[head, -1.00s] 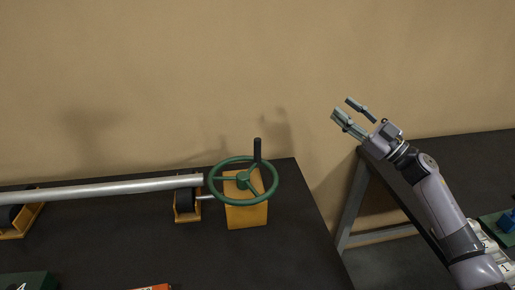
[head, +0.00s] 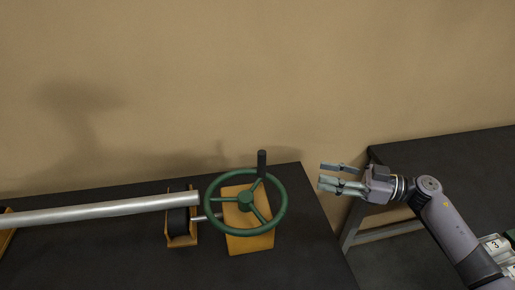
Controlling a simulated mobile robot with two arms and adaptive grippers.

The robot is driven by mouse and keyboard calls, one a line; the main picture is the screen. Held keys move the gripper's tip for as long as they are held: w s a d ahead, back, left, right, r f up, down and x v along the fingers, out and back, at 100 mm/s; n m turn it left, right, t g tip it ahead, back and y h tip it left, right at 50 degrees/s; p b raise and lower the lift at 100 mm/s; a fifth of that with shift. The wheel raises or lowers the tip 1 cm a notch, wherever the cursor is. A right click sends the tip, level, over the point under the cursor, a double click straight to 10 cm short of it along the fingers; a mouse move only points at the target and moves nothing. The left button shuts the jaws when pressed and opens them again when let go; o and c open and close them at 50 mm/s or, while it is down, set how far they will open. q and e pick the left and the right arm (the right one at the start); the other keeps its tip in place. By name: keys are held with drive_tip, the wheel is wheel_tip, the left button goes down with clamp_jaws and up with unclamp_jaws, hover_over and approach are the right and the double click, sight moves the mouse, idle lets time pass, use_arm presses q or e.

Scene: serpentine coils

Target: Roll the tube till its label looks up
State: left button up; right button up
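A long silver tube (head: 95,211) lies at the left, its right end resting at a black roller (head: 178,220) on an orange bracket. I see no label on the visible part of the tube. A green handwheel (head: 246,199) with an upright black knob (head: 262,163) stands at the tube's right on an orange block (head: 251,242), joined to the roller by a short shaft. My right gripper (head: 320,177) is to the right of the wheel, open and empty, its fingers pointing left and apart from the knob. My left gripper is not in view.
The dark table (head: 110,260) ends just right of the wheel. A gap separates it from a second dark table (head: 450,160) on grey legs at the right. A tan wall stands behind.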

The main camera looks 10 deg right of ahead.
drive_tip(key=p, duration=0.3)
approach(262, 162)
drive_tip(key=w, duration=0.1)
drive_tip(key=x, duration=0.3)
drive_tip(key=p+x, duration=0.1)
drive_tip(key=x, duration=0.5)
drive_tip(key=shift+w+f, duration=0.15)
drive_tip(key=shift+f, duration=0.25)
drive_tip(key=shift+w+a+f, duration=0.1)
drive_tip(key=shift+w+a, duration=0.1)
drive_tip(key=shift+a, duration=0.1)
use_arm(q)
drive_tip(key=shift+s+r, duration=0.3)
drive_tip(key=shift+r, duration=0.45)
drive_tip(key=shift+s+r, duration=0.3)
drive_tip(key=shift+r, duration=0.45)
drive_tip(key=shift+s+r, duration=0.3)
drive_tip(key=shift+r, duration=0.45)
use_arm(e)
clamp_jaws()
